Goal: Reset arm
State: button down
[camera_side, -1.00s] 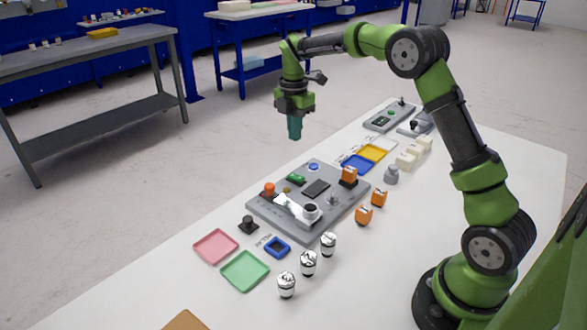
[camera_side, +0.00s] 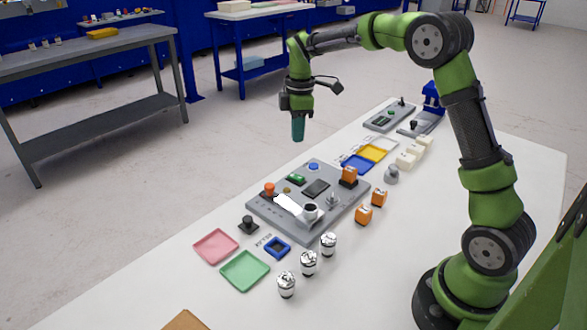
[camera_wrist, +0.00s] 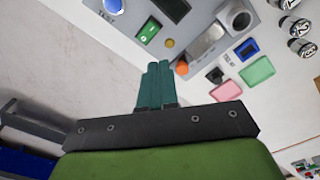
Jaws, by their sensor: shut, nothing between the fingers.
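My gripper (camera_side: 298,128) has teal fingers pointing down and hangs in the air above and behind the grey test panel (camera_side: 265,208), beyond the far edge of the table. In the wrist view the fingers (camera_wrist: 158,70) are together, with nothing held between them. The panel carries an orange knob (camera_side: 269,188), a green switch (camera_side: 296,178), a blue button (camera_side: 313,167) and a dark screen (camera_side: 316,188).
Blue and yellow trays (camera_side: 372,152) and white blocks (camera_side: 406,160) lie farther back. The air around my gripper is clear.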

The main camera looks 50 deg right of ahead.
jog(key=s+a+r+m+t, duration=0.2)
jog(key=s+a+m, duration=0.2)
jog(key=s, duration=0.4)
jog(key=s+a+r+m+t+y, duration=0.1)
jog(key=s+a+r+m+t, duration=0.1)
jog(key=s+m, duration=0.3)
jog(key=s+a+r+m+t, duration=0.2)
jog(key=s+a+r+m, duration=0.2)
jog(key=s, duration=0.7)
jog(key=shift+a+m+t+y, duration=0.4)
jog(key=shift+a+m, duration=0.3)
jog(key=shift+a, duration=0.15)
